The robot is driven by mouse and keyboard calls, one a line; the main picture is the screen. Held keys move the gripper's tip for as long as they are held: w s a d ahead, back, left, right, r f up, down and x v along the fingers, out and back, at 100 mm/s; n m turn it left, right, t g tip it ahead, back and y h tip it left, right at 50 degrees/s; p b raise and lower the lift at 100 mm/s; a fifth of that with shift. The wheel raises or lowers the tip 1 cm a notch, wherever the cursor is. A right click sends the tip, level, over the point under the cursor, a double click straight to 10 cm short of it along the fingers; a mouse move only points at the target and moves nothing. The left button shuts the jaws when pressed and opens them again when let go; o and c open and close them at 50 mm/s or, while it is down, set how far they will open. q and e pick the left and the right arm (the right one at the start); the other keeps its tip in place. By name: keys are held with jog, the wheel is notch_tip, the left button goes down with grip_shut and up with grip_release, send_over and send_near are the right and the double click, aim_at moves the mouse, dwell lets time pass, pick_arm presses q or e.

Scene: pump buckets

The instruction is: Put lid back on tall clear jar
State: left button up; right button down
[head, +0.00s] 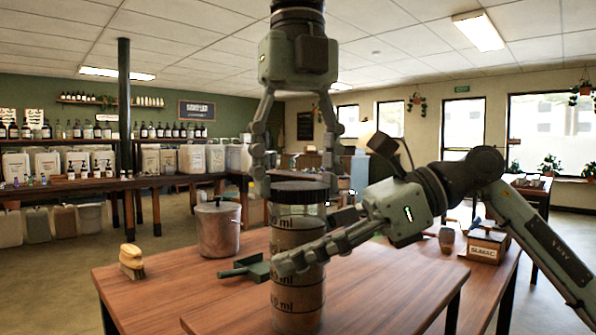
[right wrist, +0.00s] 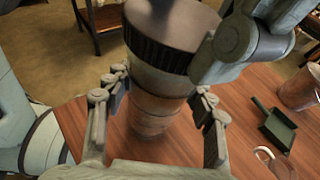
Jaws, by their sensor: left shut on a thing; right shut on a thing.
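The tall clear jar (head: 299,290) stands upright on the wooden table, with ml markings and brownish contents. The dark, ribbed-edged lid (head: 300,196) is level at the jar's mouth; whether it is fully seated I cannot tell. My left gripper (head: 297,188) comes down from above and is shut on the lid, a finger on each side. My right gripper (head: 315,240) reaches in from the right and is shut around the jar's body. In the right wrist view the lid (right wrist: 170,48) sits over the jar (right wrist: 158,103), between my right fingers; part of the lid is hidden by my left gripper.
A lidded metal pot (head: 219,230) stands behind left of the jar. A green dustpan (head: 254,268) lies close by the jar's left side. A brush (head: 132,262) is at the table's left edge. A labelled box (head: 487,247) sits at right. The table's front left is clear.

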pick_arm(q)
jog(key=m, duration=0.5)
jog(key=shift+f, duration=0.1)
jog(key=shift+c, duration=0.3)
jog(key=m, duration=0.6)
jog(key=shift+d, duration=0.1)
jog(key=m, duration=0.7)
jog(key=shift+m, duration=0.4)
jog(key=m, duration=0.5)
jog(key=shift+m, duration=0.3)
jog(key=o, duration=1.3)
